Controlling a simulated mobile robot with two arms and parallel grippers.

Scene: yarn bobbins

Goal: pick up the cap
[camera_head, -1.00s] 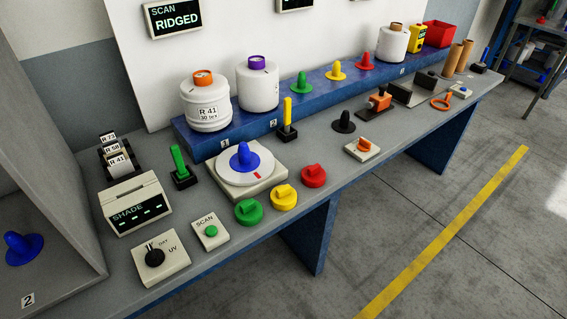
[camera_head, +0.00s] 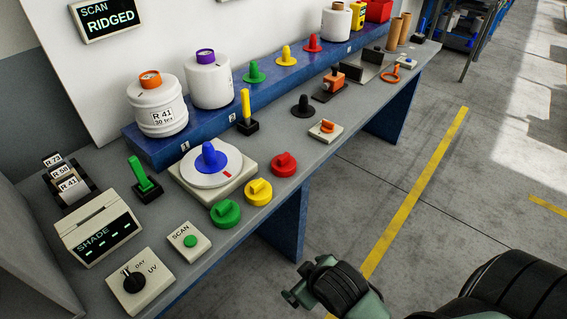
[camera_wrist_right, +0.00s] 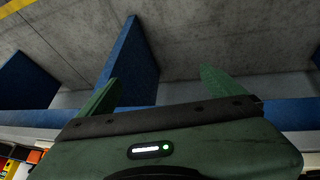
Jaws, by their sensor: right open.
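Several cone-shaped caps are in the head view. A blue cap (camera_head: 209,156) stands on the white disc (camera_head: 228,174). A black cap (camera_head: 303,106) stands on the grey bench. Green (camera_head: 254,73), yellow (camera_head: 286,57) and red (camera_head: 313,43) caps stand on the blue ledge. I cannot tell which one is the task's cap. My right gripper (camera_wrist_right: 160,88) is open and empty in the right wrist view, with its two green fingers spread over the floor and bench side. In the head view my right arm is low, off the bench's front edge. My left gripper is out of view.
Green (camera_head: 225,213), yellow (camera_head: 258,192) and red (camera_head: 284,164) knobs line the front edge. A scan button box (camera_head: 189,241), shade display (camera_head: 95,236) and upright green handle (camera_head: 144,176) stand at left. The floor in front is clear.

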